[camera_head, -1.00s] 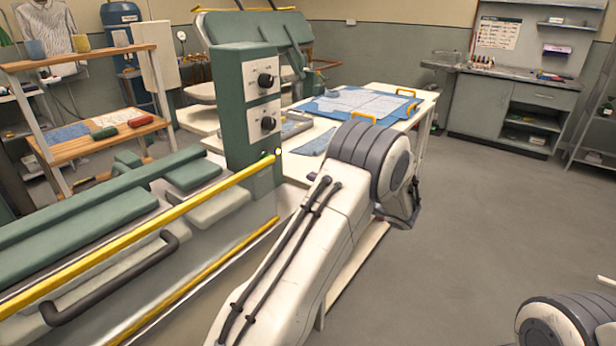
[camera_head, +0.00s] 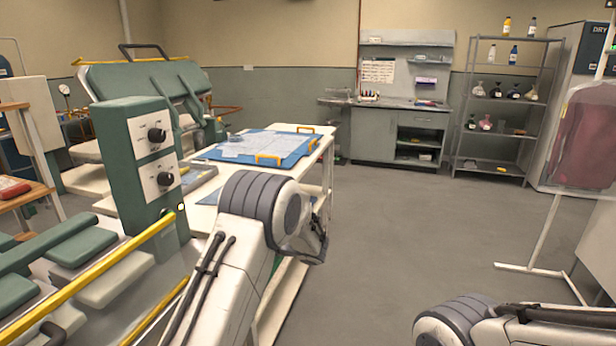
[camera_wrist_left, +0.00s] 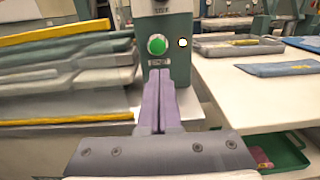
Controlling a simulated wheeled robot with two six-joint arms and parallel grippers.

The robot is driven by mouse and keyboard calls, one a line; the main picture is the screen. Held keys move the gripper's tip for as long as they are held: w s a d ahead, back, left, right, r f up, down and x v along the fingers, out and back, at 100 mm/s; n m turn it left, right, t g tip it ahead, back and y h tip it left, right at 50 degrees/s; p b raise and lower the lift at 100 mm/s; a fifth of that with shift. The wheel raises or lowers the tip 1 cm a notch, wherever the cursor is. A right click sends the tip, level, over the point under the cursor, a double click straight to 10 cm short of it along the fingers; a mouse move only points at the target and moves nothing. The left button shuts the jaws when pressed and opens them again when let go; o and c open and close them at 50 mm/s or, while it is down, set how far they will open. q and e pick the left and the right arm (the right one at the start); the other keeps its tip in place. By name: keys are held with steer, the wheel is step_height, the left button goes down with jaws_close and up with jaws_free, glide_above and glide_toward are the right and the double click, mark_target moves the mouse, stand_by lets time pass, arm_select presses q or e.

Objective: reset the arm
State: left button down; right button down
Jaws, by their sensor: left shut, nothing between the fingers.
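My left arm (camera_head: 235,275), white with a dark grey ringed joint, reaches forward beside the press in the head view. Its gripper fingers cannot be made out there. In the left wrist view my left gripper (camera_wrist_left: 160,75) shows its two purple fingers together, with nothing between them. They point at the green control box (camera_wrist_left: 180,50), just below its green round button (camera_wrist_left: 156,45); I cannot tell the gap. Part of my right arm (camera_head: 500,325) shows at the bottom right of the head view, with its gripper out of frame.
The press with its yellow rail (camera_head: 100,285) is at left. A white table (camera_head: 316,160) with a blue mat (camera_head: 290,152) stands beyond my left arm. Grey floor (camera_head: 400,220) is open at centre. A garment bag (camera_head: 585,135) and a bottle shelf (camera_head: 500,135) are at right.

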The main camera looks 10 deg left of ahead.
arm_select(q)
steer(key=s+d+r+n+h+p, duration=0.1)
steer(key=s+d+n+h+p, duration=0.2)
steer(key=s+d, duration=1.2)
steer(key=s+d+r+n+g+h+p, duration=0.1)
steer(key=s+d+n+h+p, duration=0.2)
steer(key=s+d+n+h, duration=0.5)
steer(key=s+d+h, duration=0.8)
steer(key=s, duration=0.3)
steer(key=shift+s+n, duration=0.25)
steer(key=shift+n, duration=0.15)
steer(key=shift+a, duration=0.15)
